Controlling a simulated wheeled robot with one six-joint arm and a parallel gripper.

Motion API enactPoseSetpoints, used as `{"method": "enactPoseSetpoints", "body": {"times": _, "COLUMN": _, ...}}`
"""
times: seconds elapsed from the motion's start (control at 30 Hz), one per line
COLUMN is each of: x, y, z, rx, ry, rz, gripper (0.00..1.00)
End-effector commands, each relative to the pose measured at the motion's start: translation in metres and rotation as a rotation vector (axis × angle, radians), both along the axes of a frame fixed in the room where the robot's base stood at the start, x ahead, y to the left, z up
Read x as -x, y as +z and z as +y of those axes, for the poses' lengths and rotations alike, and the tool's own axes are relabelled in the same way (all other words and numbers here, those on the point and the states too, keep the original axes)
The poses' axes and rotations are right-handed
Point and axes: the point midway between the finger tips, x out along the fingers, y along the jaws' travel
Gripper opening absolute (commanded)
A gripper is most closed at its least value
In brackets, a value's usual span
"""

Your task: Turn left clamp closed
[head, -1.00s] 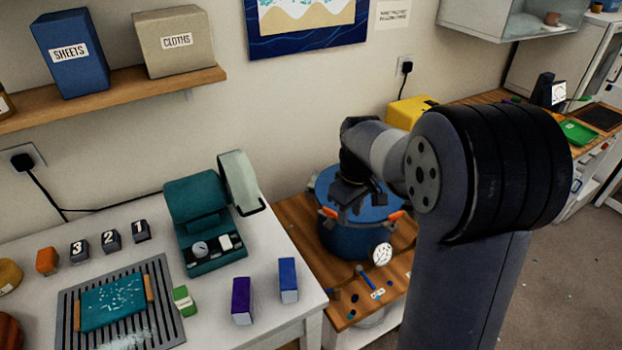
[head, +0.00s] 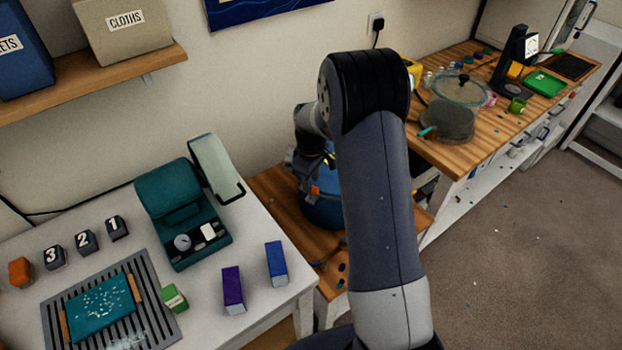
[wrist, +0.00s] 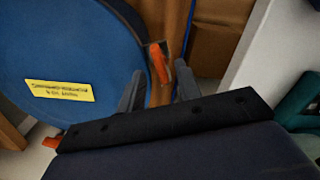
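The blue pot (head: 318,208) stands on a low wooden surface and is partly hidden by my arm. Its blue lid (wrist: 50,55) with a yellow label fills the left of the wrist view. An orange clamp handle (wrist: 158,62), which appears to be the left clamp, sits at the lid's edge; an orange clamp part (head: 316,190) also shows in the head view. My gripper (wrist: 160,88) is open, with one finger on each side of this handle; contact is not visible. A second orange clamp (wrist: 52,140) shows at the lower left.
The white table (head: 200,317) with a teal machine (head: 180,215) and two upright boxes, purple (head: 233,289) and blue (head: 276,263), stands left of the pot. A wooden bench (head: 455,150) with several items lies to the right. Open floor (head: 520,270) is at the right.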

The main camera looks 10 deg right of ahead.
Motion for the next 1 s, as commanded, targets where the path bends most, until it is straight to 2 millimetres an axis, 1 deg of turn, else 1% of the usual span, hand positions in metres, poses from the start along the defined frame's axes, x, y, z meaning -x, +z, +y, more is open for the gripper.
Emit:
{"method": "enactPoseSetpoints", "body": {"times": 0.1, "x": 0.000, "y": -0.010, "z": 0.000, "rx": 0.000, "ry": 0.000, "rz": 0.001, "gripper": 0.33}}
{"method": "enactPoseSetpoints", "body": {"times": 0.2, "x": 0.000, "y": -0.015, "z": 0.000, "rx": 0.000, "ry": 0.000, "rz": 0.000, "gripper": 0.33}}
{"method": "enactPoseSetpoints", "body": {"times": 0.47, "x": 0.000, "y": -0.016, "z": 0.000, "rx": 0.000, "ry": 0.000, "rz": 0.000, "gripper": 0.33}}
{"method": "enactPoseSetpoints", "body": {"times": 0.87, "x": 0.000, "y": -0.016, "z": 0.000, "rx": -0.001, "ry": 0.000, "rz": -0.001, "gripper": 0.01}}
{"method": "enactPoseSetpoints", "body": {"times": 1.0, "x": 0.000, "y": -0.016, "z": 0.000, "rx": -0.001, "ry": 0.000, "rz": -0.001, "gripper": 0.00}}
